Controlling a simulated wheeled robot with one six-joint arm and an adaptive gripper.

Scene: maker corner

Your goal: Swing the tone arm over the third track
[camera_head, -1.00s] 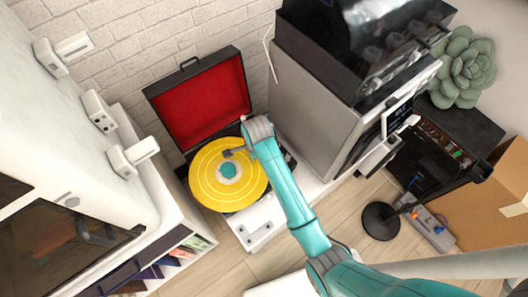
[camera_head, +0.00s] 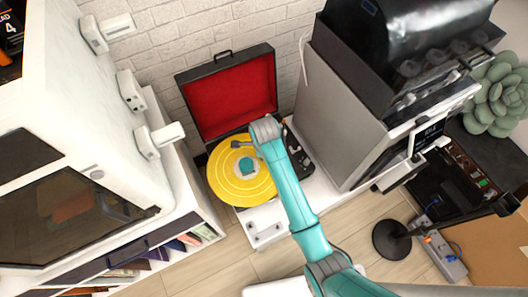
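A yellow record (camera_head: 228,187) with pale ring lines and a teal centre lies on the turntable in an open case with a red-lined lid (camera_head: 232,100). A small dark grey piece (camera_head: 238,144), which looks like the head of the tone arm, reaches over the record above its centre. The rest of the tone arm is hidden behind my teal arm. My arm's grey wrist end is over the record's upper right edge. My gripper's fingers are hidden beneath it, so I cannot tell whether they are open or touch the tone arm.
A tall grey-and-black machine (camera_head: 345,110) stands close on the right of the turntable. A white cabinet (camera_head: 75,130) with protruding handles stands on the left. A black round stand base (camera_head: 391,240) is on the wooden floor at the right. Bare floor lies in front.

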